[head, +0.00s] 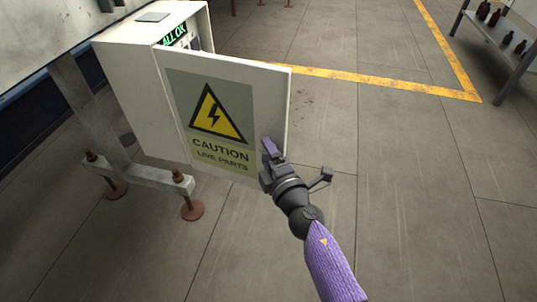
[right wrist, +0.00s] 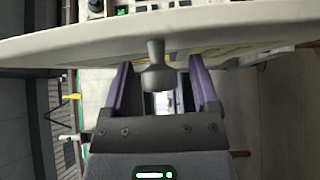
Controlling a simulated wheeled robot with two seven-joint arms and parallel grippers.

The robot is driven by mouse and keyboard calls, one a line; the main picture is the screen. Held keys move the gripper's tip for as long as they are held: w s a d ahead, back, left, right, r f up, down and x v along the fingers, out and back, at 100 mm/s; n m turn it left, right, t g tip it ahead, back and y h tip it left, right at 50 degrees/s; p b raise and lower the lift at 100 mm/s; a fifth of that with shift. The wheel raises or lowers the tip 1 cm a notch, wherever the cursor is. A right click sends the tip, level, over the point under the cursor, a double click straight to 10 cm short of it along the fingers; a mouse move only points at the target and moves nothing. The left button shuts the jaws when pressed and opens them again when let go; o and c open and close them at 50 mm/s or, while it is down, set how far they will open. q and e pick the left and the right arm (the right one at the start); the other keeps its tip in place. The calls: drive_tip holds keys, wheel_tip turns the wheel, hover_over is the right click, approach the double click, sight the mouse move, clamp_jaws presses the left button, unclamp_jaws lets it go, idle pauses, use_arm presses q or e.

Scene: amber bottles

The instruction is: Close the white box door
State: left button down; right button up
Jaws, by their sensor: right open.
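The white box (head: 130,80) is at the upper left in the head view. Its door (head: 278,95) stands open and swung out to the right, with a yellow and black caution sign on the face towards me. My right gripper (head: 270,150) is at the door's right part, near its free edge. In the right wrist view the door (right wrist: 80,45) runs across the top, seen nearly edge-on. A grey knob (right wrist: 157,52) sticks out from it between my two purple fingers, which are open with gaps on both sides. The head view hides the knob. My left gripper is not in view.
A lit green sign (head: 174,34) shows inside the box. A grey metal frame with rust-coloured feet (head: 192,209) stands at the left, below the box. A shelf (head: 490,45) with several amber bottles is at the upper right. The floor right of the door is clear.

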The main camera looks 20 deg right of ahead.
clamp_jaws()
idle(0.8)
idle(0.5)
